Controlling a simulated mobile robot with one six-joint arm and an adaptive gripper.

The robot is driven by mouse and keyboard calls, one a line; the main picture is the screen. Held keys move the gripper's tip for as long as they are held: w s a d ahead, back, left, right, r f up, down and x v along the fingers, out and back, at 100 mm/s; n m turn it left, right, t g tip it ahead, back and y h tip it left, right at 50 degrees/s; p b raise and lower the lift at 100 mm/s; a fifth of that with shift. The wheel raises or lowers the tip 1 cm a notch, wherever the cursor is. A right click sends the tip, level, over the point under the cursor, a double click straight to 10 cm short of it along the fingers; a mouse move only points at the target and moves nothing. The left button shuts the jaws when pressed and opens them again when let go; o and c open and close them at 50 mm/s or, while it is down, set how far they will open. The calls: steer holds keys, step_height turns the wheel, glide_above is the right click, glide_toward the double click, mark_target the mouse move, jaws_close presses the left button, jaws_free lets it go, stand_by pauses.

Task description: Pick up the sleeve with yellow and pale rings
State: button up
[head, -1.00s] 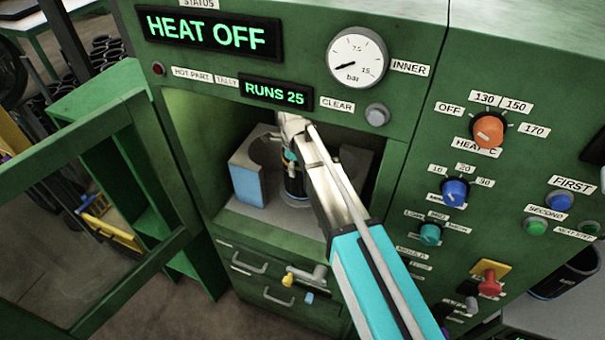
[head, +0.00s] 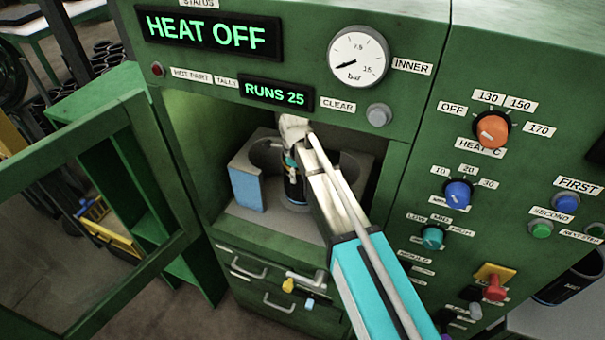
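A dark upright cylinder (head: 297,190), seemingly a sleeve, stands in the open chamber of the green machine. My arm reaches into the chamber from the lower right and covers the cylinder's right side. My gripper (head: 291,168) is at the arm's far end, over or against the cylinder's upper part. Its fingers are too small and too hidden to tell whether they are open or closed on it.
Grey mould halves, the left one (head: 246,188) with a blue face, flank the cylinder closely. The chamber's green frame surrounds my arm. The green door (head: 150,150) hangs open at left. The panel at right carries several knobs and buttons. The display (head: 207,32) reads HEAT OFF.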

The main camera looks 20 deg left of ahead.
jaws_close()
steer(key=shift+r, duration=0.25)
step_height(320, 180, up, 10)
steer(key=p, duration=1)
steer(key=shift+f, duration=0.25)
stand_by(0.6)
